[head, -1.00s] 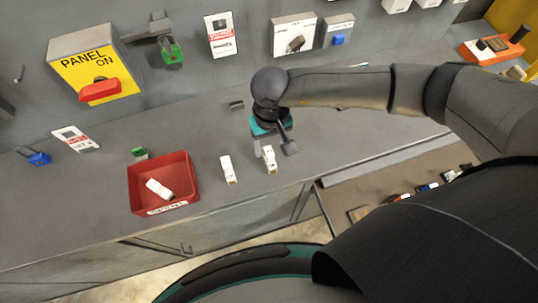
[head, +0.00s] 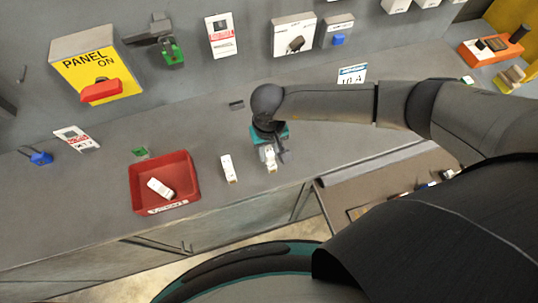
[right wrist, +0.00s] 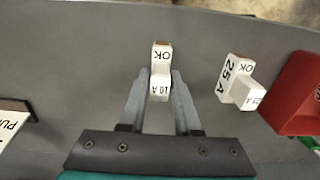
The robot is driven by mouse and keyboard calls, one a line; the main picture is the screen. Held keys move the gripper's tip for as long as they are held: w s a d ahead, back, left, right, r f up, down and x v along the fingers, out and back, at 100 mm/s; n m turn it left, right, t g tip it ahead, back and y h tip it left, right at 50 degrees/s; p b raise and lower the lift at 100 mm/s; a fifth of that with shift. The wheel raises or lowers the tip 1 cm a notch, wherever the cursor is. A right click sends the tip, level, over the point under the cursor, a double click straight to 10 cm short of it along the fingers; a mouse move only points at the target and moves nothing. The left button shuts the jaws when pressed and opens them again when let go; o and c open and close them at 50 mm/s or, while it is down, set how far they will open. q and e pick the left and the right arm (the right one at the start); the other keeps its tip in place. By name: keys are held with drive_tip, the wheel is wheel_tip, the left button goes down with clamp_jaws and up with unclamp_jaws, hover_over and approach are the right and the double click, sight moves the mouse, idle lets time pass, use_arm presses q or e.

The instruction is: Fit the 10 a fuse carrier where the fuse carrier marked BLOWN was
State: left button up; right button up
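The 10 A fuse carrier (head: 270,158) is white and stands on the grey bench. In the right wrist view the carrier (right wrist: 160,72) shows "10 A" and "OK". My right gripper (head: 272,154) is down at it, with one finger on each side. In the right wrist view the gripper (right wrist: 161,80) is open around the carrier, with narrow gaps beside it. A white 25 A carrier (head: 228,168) stands to the left; it also shows in the wrist view (right wrist: 237,82). Another white carrier (head: 160,188) lies in the red tray (head: 136,200); its marking is unreadable. My left gripper is out of view.
A yellow panel (head: 90,68) reads "PANEL ON" and has a red handle (head: 101,91). A green part (head: 172,53) is on the back wall. A 10 A card (head: 351,76) stands behind my right arm. A blue lock-like piece (head: 40,158) lies far left.

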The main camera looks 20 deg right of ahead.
clamp_jaws()
drive_tip(key=shift+r, duration=0.15)
